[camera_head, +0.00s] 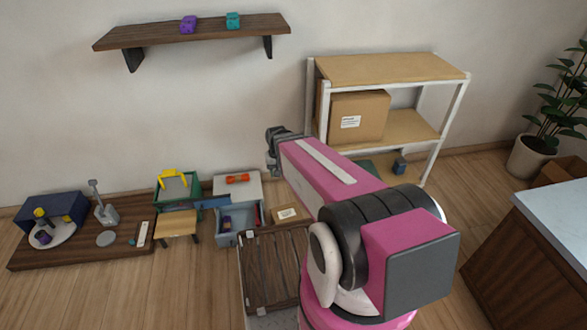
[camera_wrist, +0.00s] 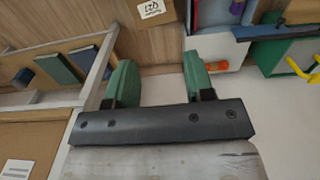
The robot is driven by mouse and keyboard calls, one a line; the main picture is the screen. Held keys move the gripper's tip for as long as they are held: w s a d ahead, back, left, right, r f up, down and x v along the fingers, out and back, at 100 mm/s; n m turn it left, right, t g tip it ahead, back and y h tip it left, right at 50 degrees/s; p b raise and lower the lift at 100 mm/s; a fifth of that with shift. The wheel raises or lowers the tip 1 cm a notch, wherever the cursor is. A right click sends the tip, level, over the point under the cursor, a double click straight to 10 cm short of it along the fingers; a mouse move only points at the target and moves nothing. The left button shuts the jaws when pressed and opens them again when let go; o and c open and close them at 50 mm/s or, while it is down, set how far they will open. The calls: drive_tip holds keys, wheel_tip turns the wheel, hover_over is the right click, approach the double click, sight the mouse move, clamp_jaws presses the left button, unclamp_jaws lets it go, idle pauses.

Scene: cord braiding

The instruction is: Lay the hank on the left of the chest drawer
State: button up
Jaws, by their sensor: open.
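The chest (camera_head: 250,188) stands low by the wall with a white top. Its blue-grey drawer (camera_head: 240,240) is pulled out, and a small purple item lies in its left part (camera_head: 227,223). A purple bundle (camera_head: 188,25) and a teal bundle (camera_head: 233,20) sit on the wall shelf; I cannot tell which thing is the hank. My gripper (camera_head: 271,150) is raised near the wall, above and right of the chest. In the wrist view its green fingers (camera_wrist: 160,82) are apart with nothing between them. Part of the drawer shows at that view's top edge (camera_wrist: 222,10).
An orange-red piece (camera_head: 237,179) lies on the chest top. A green bin (camera_head: 177,190) with a yellow handle and a small wooden stool (camera_head: 176,225) stand to the left. A slatted dark rack (camera_head: 272,270) is in front. A shelf unit with a cardboard box (camera_head: 358,117) stands at right.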

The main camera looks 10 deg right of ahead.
drive_tip(key=s+d+r, duration=0.5)
drive_tip(key=s+r, duration=0.1)
